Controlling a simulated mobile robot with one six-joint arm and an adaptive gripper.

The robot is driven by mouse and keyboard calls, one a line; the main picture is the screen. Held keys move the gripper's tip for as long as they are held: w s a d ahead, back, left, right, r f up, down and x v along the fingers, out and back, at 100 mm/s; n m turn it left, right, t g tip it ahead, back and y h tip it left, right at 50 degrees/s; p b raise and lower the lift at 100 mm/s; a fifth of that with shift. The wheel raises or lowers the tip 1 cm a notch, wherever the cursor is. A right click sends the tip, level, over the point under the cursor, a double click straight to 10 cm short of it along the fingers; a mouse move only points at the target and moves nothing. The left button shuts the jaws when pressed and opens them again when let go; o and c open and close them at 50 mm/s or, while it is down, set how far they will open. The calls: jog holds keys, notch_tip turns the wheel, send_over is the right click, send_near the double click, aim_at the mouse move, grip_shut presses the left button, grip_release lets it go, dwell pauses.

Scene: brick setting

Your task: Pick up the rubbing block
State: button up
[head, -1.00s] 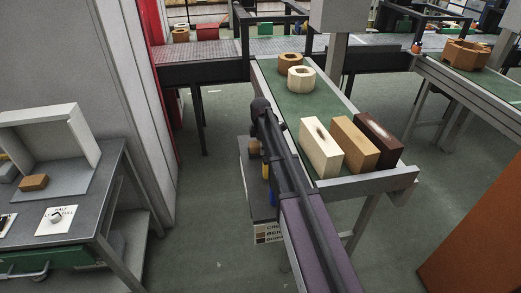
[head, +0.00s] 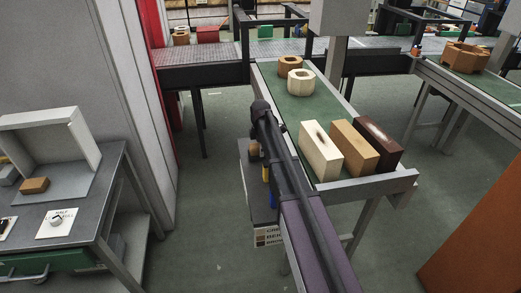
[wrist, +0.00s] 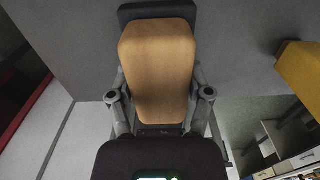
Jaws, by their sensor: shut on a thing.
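The rubbing block is a tan, wood-coloured block with rounded edges and a dark pad at its far end. In the wrist view the rubbing block (wrist: 158,65) fills the space between the fingers of my gripper (wrist: 160,88). The fingers are shut on its two sides. In the head view a small tan part of the block (head: 254,149) shows just left of my dark arm. My arm hides most of the gripper there.
A green-topped conveyor (head: 340,107) carries a cream brick (head: 319,150), a tan brick, a dark brown brick and two hollow blocks close right of my arm. A grey bench (head: 90,190) with a brown brick (head: 34,185) stands at left. Floor between is clear.

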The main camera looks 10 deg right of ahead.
jog(key=shift+r+p, duration=4.5)
jog(key=shift+r, duration=0.2)
jog(key=o, duration=0.8)
jog(key=shift+c, duration=0.2)
jog(key=c, duration=0.5)
